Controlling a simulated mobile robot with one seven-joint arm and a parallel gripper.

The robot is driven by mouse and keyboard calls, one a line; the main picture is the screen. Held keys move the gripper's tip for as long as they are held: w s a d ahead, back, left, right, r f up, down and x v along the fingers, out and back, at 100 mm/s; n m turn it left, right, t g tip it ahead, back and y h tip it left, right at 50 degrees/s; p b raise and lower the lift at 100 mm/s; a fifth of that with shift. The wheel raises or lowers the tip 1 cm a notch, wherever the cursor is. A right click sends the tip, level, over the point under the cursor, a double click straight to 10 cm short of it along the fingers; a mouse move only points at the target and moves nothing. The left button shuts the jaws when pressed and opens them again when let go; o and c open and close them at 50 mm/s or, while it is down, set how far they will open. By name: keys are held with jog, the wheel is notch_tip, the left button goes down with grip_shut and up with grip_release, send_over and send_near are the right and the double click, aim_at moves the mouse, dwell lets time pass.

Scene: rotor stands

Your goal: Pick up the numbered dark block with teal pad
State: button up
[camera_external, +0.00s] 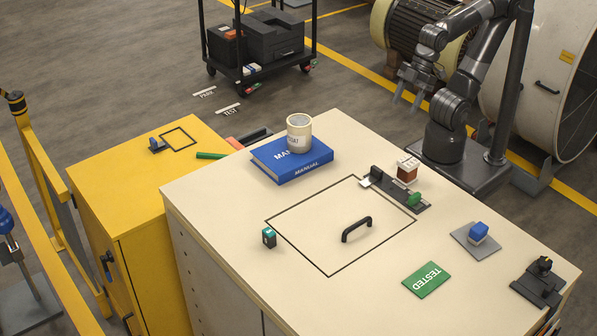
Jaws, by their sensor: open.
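A small dark block with a teal pad on top (269,237) stands on the cream worktop (230,215), near its left front edge, just outside the left side of the black outlined square. A light marking shows on its side, too small to read. My gripper (409,99) is at the upper right, beyond the far side of the worktop. Its two fingers are apart and nothing is between them. It is well away from the dark block.
A black handle (356,229) rises inside the outlined square. A dark rail (399,189), a green TESTED card (426,280) and a blue-topped piece (477,233) are to the right.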

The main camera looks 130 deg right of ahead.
jog(key=w+r, duration=0.3)
jog(key=w, duration=0.4)
jog(key=w+r, duration=0.3)
jog(key=w, duration=0.5)
send_over(269, 231)
jog(key=s, duration=0.5)
notch_tip(269, 231, down, 9)
jog(key=x, duration=1.1)
jog(key=shift+f, duration=0.1)
jog(key=shift+c, duration=0.3)
jog(key=c, duration=1)
